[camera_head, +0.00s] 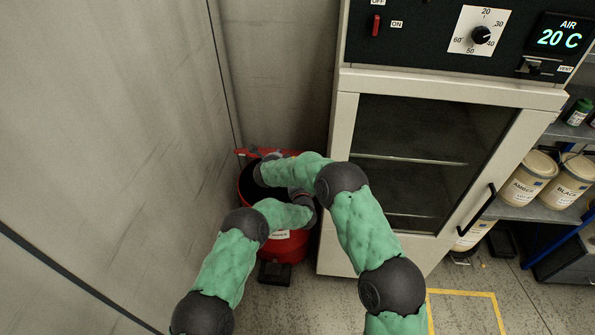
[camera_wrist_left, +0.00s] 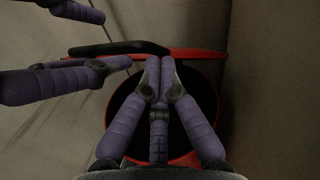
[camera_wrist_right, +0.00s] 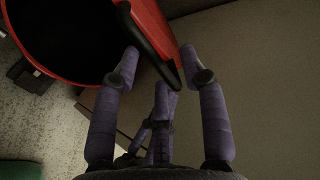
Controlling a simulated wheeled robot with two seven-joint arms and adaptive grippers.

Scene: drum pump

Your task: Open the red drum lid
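The red drum (camera_head: 285,247) stands in the corner between the wall and the white cabinet. Its dark mouth is uncovered in the left wrist view (camera_wrist_left: 190,90). The red lid (camera_head: 244,153) stands raised at the back, seen nearly edge-on in the right wrist view (camera_wrist_right: 155,20). A black handle bar (camera_wrist_right: 145,40) runs along it. My left gripper (camera_wrist_left: 160,65) has its fingertips together over the mouth, below the lid edge, with nothing visible between them. My right gripper (camera_wrist_right: 160,62) has its fingers spread on both sides of the lid edge and handle; contact is unclear. My arms hide much of the drum.
The white cabinet (camera_head: 347,150) with a glass door is close on the drum's right. A grey wall (camera_head: 130,150) is close on the left. Shelves with cream buckets (camera_head: 527,180) stand far right. A black pedal-like part (camera_head: 275,273) is at the drum's front base.

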